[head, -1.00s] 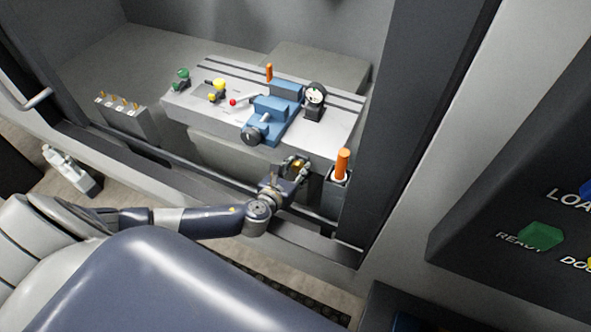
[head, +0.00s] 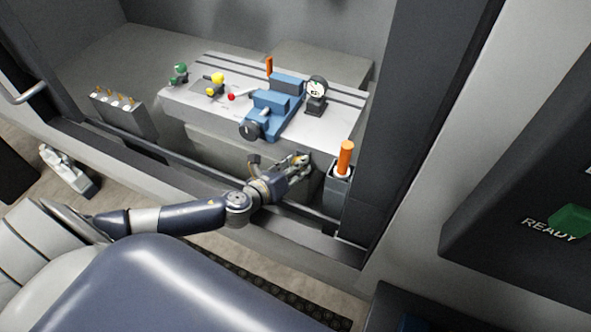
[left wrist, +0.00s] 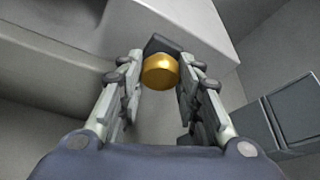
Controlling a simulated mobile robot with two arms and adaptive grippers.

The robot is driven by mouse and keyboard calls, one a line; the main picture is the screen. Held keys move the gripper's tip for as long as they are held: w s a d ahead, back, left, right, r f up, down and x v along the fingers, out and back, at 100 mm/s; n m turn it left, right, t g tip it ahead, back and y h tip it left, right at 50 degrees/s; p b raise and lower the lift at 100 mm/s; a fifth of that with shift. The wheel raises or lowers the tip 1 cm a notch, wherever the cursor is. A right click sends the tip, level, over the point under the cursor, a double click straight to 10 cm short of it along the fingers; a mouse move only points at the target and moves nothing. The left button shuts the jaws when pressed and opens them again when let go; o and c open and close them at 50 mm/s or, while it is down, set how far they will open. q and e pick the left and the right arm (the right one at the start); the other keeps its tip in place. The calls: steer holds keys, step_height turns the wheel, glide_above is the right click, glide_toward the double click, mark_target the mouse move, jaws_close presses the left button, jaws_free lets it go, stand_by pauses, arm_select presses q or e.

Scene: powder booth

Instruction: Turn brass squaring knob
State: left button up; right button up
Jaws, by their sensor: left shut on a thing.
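The brass squaring knob (left wrist: 160,72) shows in the left wrist view as a rounded gold cap on a dark mount, at the underside edge of a pale grey block. My left gripper (left wrist: 160,88) has a finger on each side of it and is shut on it. In the head view the left gripper (head: 301,161) is at the front of the machine table, below and right of the blue vise (head: 270,108). There its fingers mostly hide the knob. My right gripper is not in view.
An orange-handled tool (head: 346,158) stands in a grey holder close right of the left gripper. A dial gauge (head: 316,93) stands on the table (head: 190,112) beside the vise. The booth's dark right frame (head: 390,150) is farther right.

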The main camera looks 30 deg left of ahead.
arm_select(q)
steer(key=shift+n, duration=0.3)
steer(key=o, duration=1.1)
steer(key=shift+c, duration=0.2)
steer(key=v, duration=1)
steer(key=shift+s+a, duration=0.2)
steer(key=shift+s, duration=0.2)
steer(key=shift+s+r, duration=0.25)
steer(key=shift+s, duration=0.3)
steer(key=shift+a, duration=0.1)
